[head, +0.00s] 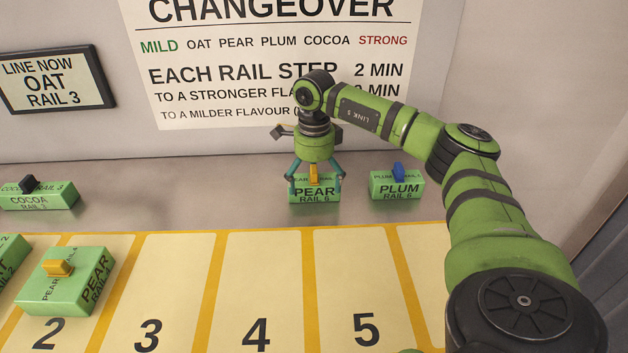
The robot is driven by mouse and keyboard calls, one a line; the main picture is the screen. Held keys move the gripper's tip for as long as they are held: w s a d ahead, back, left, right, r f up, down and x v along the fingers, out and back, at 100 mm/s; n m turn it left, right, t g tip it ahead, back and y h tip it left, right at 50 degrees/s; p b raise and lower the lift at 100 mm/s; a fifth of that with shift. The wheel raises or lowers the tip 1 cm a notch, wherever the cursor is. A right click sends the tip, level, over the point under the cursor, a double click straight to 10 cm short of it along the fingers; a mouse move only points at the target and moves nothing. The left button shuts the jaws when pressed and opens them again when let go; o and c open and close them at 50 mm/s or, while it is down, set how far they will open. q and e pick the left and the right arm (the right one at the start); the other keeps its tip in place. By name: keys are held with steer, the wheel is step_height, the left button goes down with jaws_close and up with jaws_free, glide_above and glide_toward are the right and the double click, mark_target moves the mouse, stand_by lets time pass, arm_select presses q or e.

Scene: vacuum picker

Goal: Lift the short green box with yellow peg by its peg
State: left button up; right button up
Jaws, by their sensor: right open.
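A short green box (314,192) labelled PEAR RAIL 6 stands on the grey surface at the back, with a yellow peg (315,175) on top. My right gripper (315,182) points down over this box. Its fingers are open, one on each side of the peg, with gaps showing between them and the peg. I cannot tell whether the fingertips touch the box top. Another green box with a yellow peg (66,282), labelled PEAR RAIL 4, sits at the front left and looks longer. My left gripper is not in view.
A PLUM box (397,187) with a blue peg stands close to the right. A COCOA box (38,198) with a black peg is at the far left. Another green box (10,255) is cut by the left edge. The numbered yellow lanes (258,285) are clear from 3 to 5.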

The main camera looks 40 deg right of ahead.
steer(key=c, duration=1.3)
